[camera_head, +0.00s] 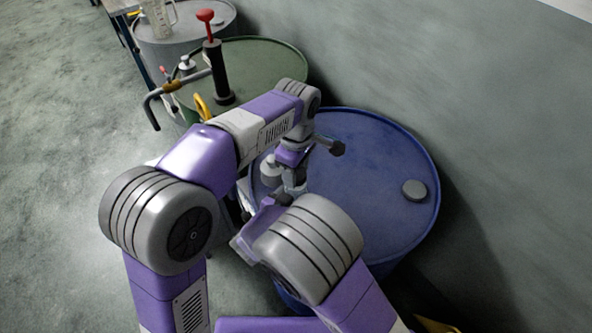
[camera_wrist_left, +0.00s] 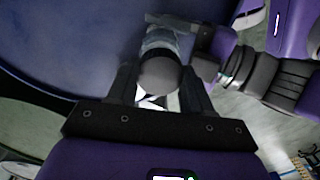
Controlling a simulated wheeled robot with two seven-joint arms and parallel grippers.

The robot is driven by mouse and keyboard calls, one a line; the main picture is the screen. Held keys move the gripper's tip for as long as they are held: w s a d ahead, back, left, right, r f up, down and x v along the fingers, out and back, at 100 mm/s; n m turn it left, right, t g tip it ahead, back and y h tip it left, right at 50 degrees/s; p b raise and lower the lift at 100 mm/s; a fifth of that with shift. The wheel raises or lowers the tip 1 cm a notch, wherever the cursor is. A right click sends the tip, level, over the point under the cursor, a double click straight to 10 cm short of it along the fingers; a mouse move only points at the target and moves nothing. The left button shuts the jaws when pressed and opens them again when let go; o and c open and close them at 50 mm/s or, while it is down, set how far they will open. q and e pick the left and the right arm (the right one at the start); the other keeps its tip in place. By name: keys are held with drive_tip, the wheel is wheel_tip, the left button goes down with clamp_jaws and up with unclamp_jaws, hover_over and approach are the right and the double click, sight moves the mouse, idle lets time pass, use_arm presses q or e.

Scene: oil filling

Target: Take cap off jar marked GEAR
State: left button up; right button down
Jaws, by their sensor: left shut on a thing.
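In the left wrist view a round grey cap (camera_wrist_left: 158,76) sits between the fingers of my left gripper (camera_wrist_left: 160,88), which is shut on it. A pale jar body (camera_wrist_left: 166,42) shows just beyond the cap; whether the two still touch cannot be told, and no GEAR marking is readable. In the head view my left gripper (camera_head: 291,163) points down over the near left part of the blue drum, its fingers mostly hidden. My right gripper (camera_head: 277,202) comes close from below, and its dark parts (camera_wrist_left: 205,66) lie beside the jar in the left wrist view. Its fingertips are not clear.
The blue drum (camera_head: 365,165) has a free top to the right, with a grey round bung (camera_head: 414,190). Behind it a green drum (camera_head: 262,62) bears a red-handled pump (camera_head: 212,65). A grey drum (camera_head: 190,30) with a clear jug (camera_head: 158,18) stands farther back. A wall runs along the right.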

use_arm(q)
drive_tip(key=shift+r, duration=0.8)
drive_tip(key=shift+r, duration=2)
use_arm(e)
drive_tip(key=shift+c, duration=0.7)
unclamp_jaws()
